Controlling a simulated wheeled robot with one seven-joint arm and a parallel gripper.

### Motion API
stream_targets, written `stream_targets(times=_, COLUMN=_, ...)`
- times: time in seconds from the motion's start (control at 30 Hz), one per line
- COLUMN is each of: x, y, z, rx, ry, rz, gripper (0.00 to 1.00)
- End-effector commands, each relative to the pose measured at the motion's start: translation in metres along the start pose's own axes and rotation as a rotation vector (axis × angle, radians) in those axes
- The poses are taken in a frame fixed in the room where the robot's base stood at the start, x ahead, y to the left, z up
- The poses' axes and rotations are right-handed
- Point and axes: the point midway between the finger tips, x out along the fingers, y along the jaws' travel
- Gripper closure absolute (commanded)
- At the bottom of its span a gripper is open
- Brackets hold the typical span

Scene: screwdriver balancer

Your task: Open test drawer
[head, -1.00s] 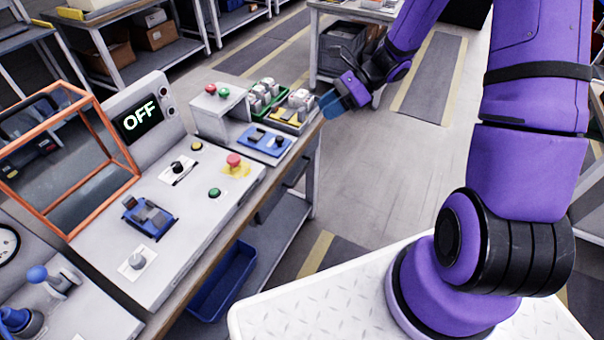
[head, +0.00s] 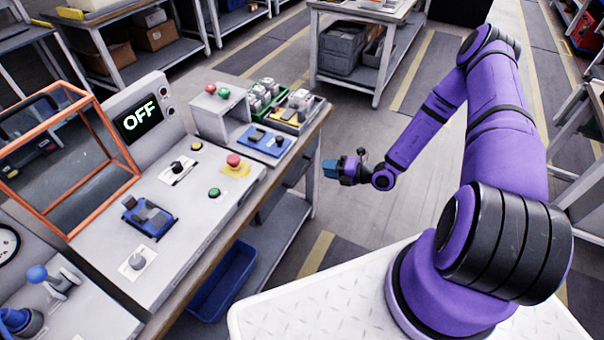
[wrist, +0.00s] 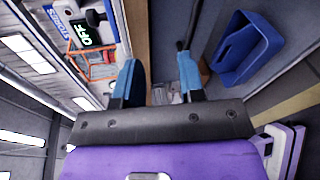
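The workbench (head: 232,235) runs along the left of the head view. Below its top, grey drawer-like fronts (head: 268,206) show in shadow; I cannot tell which is the test drawer, and no drawer stands clearly pulled out. My gripper (head: 331,168) is low beside the right end of the bench, over the aisle and apart from the bench in the head view. In the wrist view its two blue fingers are spread, with nothing seen gripped between them (wrist: 158,82). A dark bar (wrist: 186,30) shows near the right finger there; I cannot tell what it belongs to.
A blue bin (head: 225,280) sits on the bench's lower shelf and also shows in the wrist view (wrist: 250,48). The display (head: 140,120) reads OFF. An orange-framed guard (head: 75,165) stands at left. Trays of parts (head: 300,108) lie on the bench's far end. The aisle floor is clear.

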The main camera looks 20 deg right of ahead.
Motion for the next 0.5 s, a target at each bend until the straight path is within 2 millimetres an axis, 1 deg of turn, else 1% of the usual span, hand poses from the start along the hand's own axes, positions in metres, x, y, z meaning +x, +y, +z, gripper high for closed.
stream_targets(times=0.03, x=0.001, y=-0.012, z=-0.005, rx=0.059, ry=-0.030, rz=-0.003, gripper=0.64)
stream_targets(times=0.1, x=0.002, y=-0.025, z=-0.010, rx=0.124, ry=-0.065, rz=-0.009, gripper=0.64)
stream_targets(times=0.2, x=0.004, y=-0.038, z=-0.015, rx=0.189, ry=-0.099, rz=-0.015, gripper=0.64)
stream_targets(times=0.37, x=0.006, y=-0.045, z=-0.018, rx=0.228, ry=-0.121, rz=-0.019, gripper=0.64)
stream_targets(times=0.5, x=0.020, y=-0.045, z=-0.016, rx=0.227, ry=-0.120, rz=-0.018, gripper=0.64)
